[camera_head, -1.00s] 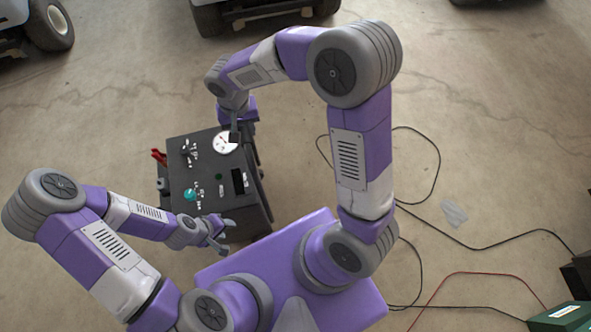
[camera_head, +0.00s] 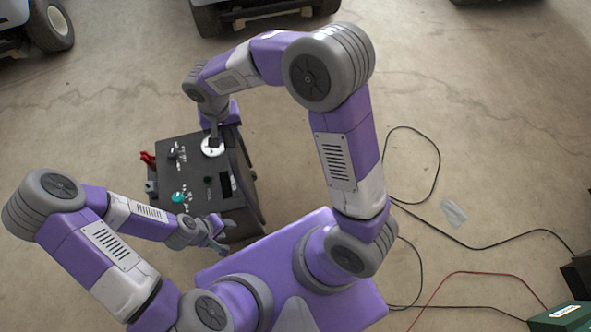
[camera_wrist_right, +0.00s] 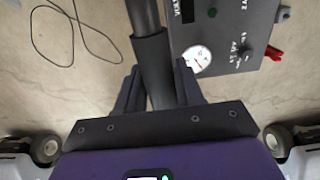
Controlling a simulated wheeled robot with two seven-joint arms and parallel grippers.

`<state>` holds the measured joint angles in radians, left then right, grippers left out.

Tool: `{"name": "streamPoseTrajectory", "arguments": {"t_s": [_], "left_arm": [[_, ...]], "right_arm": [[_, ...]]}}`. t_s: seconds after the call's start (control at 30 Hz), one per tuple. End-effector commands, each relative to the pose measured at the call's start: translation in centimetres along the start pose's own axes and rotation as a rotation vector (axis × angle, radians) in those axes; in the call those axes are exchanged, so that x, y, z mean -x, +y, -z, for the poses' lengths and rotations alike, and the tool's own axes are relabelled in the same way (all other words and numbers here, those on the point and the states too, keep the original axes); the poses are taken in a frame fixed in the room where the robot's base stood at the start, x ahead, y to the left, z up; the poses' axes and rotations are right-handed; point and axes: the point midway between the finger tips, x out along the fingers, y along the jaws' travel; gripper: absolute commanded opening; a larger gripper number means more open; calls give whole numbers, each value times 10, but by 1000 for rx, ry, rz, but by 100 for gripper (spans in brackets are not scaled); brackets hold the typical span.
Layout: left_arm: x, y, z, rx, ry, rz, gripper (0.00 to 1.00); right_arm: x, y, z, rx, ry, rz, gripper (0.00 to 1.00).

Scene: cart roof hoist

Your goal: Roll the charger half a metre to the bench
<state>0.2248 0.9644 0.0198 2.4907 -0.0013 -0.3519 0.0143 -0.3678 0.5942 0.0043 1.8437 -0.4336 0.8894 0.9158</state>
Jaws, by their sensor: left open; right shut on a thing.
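The charger (camera_head: 205,185) is a dark box on the floor, left of my base in the head view. Its top panel has a white dial, a teal knob and switches, and red clamps hang at its left side. My right gripper (camera_head: 214,138) is at the charger's far end. In the right wrist view the right gripper (camera_wrist_right: 158,88) is shut on the charger's dark handle bar (camera_wrist_right: 152,60), with the panel beside it. My left gripper (camera_head: 221,238) is open and empty near the charger's near edge; I cannot tell whether it touches. No bench is recognisable.
Wheeled carts stand at the top, one wheel (camera_head: 48,25) at the upper left. Black cables (camera_head: 480,246) and a red cable (camera_head: 480,273) lie on the floor at right. A green box (camera_head: 568,318) is at the lower right corner. The floor left of the charger is clear.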

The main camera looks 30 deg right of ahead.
Motion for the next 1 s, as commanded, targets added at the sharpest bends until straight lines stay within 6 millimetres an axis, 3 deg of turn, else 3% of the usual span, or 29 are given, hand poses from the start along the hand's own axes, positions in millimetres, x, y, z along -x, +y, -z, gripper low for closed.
{"name": "streamPoseTrajectory", "arguments": {"t_s": [0.1, 1.0], "left_arm": [[1, 0, 0, 0, 0, 0, 43], [11, 4, 0, 0, 0, 0, 43]], "right_arm": [[1, -16, -1, 4, 3, 11, 6], [2, -86, -1, 3, 4, 11, 6]]}}
